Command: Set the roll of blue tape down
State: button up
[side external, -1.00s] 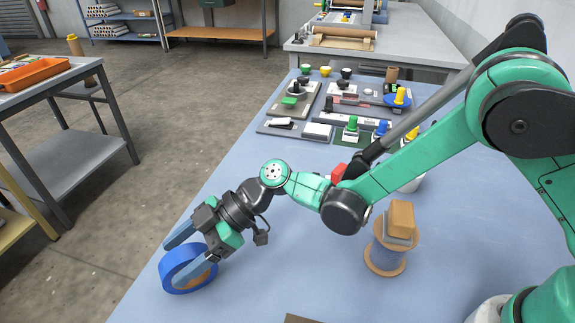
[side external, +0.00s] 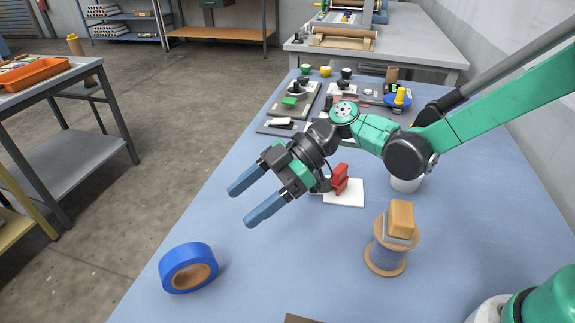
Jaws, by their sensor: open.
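The roll of blue tape (side external: 188,268) rests on the blue table (side external: 290,255) near its left front edge. It has a blue outer band and a tan core that faces the camera. My gripper (side external: 247,205) is open and empty. It is in the air above and to the right of the tape, apart from it, with its blue fingers pointing down and left.
A wooden spool (side external: 385,255) with a tan block (side external: 400,218) on top stands right of centre. A red object (side external: 341,180) on a white square (side external: 345,193) is behind my gripper. Boards with coloured knobs fill the table's far part. The front middle is mostly clear.

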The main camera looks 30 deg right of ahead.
jog(key=s+d+r+m+t+h, duration=0.1)
jog(key=s+d+m+t+h, duration=0.2)
jog(key=d+m+h, duration=0.3)
jog(key=s+d+r+m+t+h, duration=0.2)
jog(key=d+m+h, duration=0.4)
jog(key=d+m, duration=0.5)
jog(key=s+d+t, duration=0.1)
jog(key=d+t, duration=0.1)
jog(key=d, duration=0.2)
jog(key=shift+s+d+m, duration=0.25)
jog(key=shift+m, duration=0.15)
